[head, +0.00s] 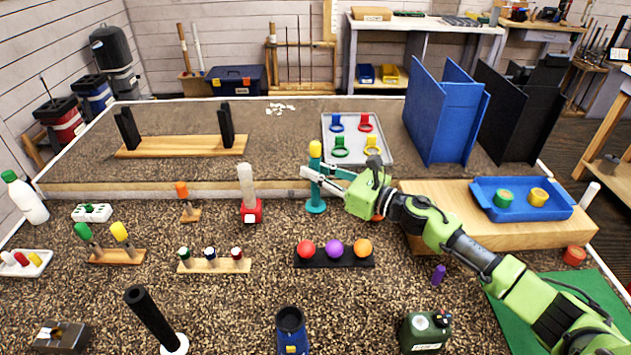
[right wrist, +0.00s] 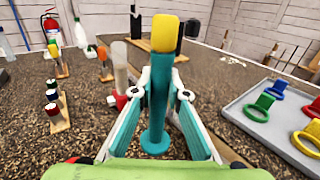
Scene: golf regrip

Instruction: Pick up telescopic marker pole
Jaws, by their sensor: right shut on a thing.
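The telescopic marker pole (head: 315,192) is teal with a yellow top and a round teal foot. It stands upright in the middle of the head view, with its foot at the bench surface. My right gripper (head: 318,172) reaches in from the right and is shut on the pole below the yellow top. In the right wrist view the pole (right wrist: 159,88) stands between the two fingers, which press on its sides. I cannot tell whether its foot touches the bench. My left gripper is not in view.
A white pole in a red base (head: 250,208) stands left of the marker pole. A black rack (head: 334,258) with three coloured balls lies in front. A grey tray (head: 330,155) with coloured rings is behind. A wooden block with a blue tray (head: 523,224) is on the right.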

